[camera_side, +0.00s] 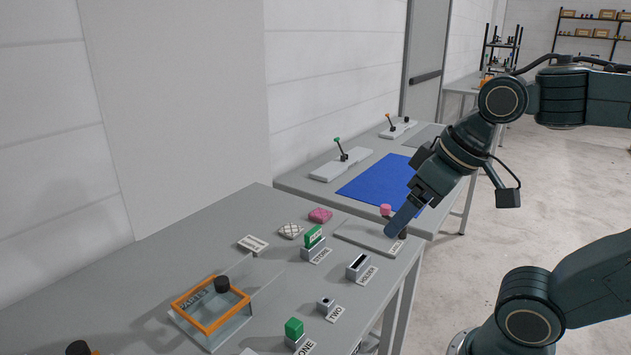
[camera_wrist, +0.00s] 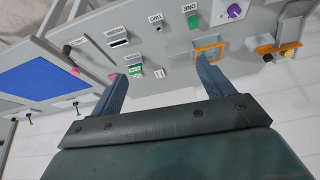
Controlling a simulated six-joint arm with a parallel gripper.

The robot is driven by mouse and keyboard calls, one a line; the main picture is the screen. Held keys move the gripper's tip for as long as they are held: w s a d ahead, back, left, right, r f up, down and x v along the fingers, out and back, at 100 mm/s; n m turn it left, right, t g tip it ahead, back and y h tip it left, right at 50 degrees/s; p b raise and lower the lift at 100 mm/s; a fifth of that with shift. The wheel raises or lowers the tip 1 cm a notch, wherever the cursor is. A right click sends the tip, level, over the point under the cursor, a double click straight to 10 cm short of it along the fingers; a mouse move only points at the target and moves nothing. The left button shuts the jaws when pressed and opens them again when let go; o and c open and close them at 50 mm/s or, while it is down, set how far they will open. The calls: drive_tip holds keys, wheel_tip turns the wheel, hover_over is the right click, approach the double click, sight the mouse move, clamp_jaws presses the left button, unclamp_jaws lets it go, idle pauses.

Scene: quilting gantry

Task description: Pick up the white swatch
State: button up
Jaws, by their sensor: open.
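The white swatch (camera_side: 290,230) is a small pale square with a grey crosshatch, lying flat on the grey table in the side view, left of the pink swatch (camera_side: 320,215). In the wrist view, a small pale patch below the green STORE block (camera_wrist: 135,67) may be the swatch, but it is too small to be sure. My gripper (camera_side: 392,232) is to the right of the swatch and apart from it, over the table's right part. In the wrist view its two fingers (camera_wrist: 161,84) are spread wide with nothing held between them.
The STORE block (camera_side: 313,239), the HOLDER (camera_side: 358,267) and the TWO block (camera_side: 325,305) stand along the table's right side. An orange-rimmed clear box (camera_side: 211,305) stands nearer, left of the green ONE block (camera_side: 294,328). A blue mat (camera_side: 378,182) lies on the table behind.

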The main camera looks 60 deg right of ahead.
drive_tip(key=w+d+r+m+g, duration=0.1)
drive_tip(key=w+r+m, duration=0.1)
drive_tip(key=w, duration=0.4)
drive_tip(key=w+d+r+m, duration=0.2)
drive_tip(key=w+r, duration=0.1)
drive_tip(key=w, duration=0.3)
drive_tip(key=m+g, duration=0.4)
drive_tip(key=m, duration=0.9)
hover_over(289, 230)
wheel_tip(289, 230, down, 20)
drive_tip(key=r, duration=0.1)
drive_tip(key=shift+d+f, duration=0.2)
drive_tip(key=shift+f, duration=0.05)
drive_tip(key=shift+f, duration=4.3)
drive_tip(key=shift+a+f, duration=0.1)
drive_tip(key=shift+f, duration=2.45)
